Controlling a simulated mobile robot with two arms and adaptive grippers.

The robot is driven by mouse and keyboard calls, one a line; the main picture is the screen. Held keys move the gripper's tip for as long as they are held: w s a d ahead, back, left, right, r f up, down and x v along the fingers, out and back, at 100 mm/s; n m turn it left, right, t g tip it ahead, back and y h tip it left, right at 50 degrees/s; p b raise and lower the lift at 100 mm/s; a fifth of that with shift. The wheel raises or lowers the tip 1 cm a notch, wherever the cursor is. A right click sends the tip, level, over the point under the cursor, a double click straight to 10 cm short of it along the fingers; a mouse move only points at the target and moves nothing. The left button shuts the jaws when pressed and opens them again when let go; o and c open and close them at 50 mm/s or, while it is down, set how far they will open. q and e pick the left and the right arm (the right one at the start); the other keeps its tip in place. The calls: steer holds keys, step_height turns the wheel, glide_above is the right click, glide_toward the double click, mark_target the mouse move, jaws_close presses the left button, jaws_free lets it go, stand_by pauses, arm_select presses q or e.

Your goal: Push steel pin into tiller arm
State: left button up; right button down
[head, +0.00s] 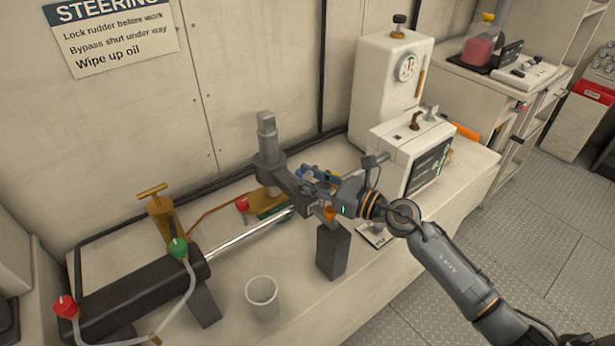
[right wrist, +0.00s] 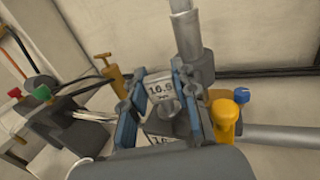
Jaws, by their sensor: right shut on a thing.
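The grey tiller arm (head: 283,180) reaches from the upright rudder stock (head: 267,135) toward the bright steel rod (head: 250,236) of the black cylinder (head: 130,290). My right gripper (head: 316,178) is over the outer end of the tiller arm, coming from the right. In the right wrist view its blue fingers (right wrist: 152,108) stand on both sides of a short grey round piece (right wrist: 176,120), which looks like the steel pin. The gripper is shut on it. The pin's lower end and its hole are hidden, so I cannot tell how deep it sits. My left gripper is out of view.
A black block (head: 333,250) stands in front of the tiller arm's end, and a white cup (head: 262,296) stands left of it. A white box with a screen (head: 410,150) is to the right. A brass pump (head: 162,218) stands behind the cylinder. The bench's front right is mostly clear.

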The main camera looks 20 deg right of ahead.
steer(key=c, duration=1)
jaws_free()
steer(key=shift+o, duration=0.2)
steer(key=shift+r, duration=0.1)
step_height(320, 180, up, 10)
steer(key=shift+f, duration=0.1)
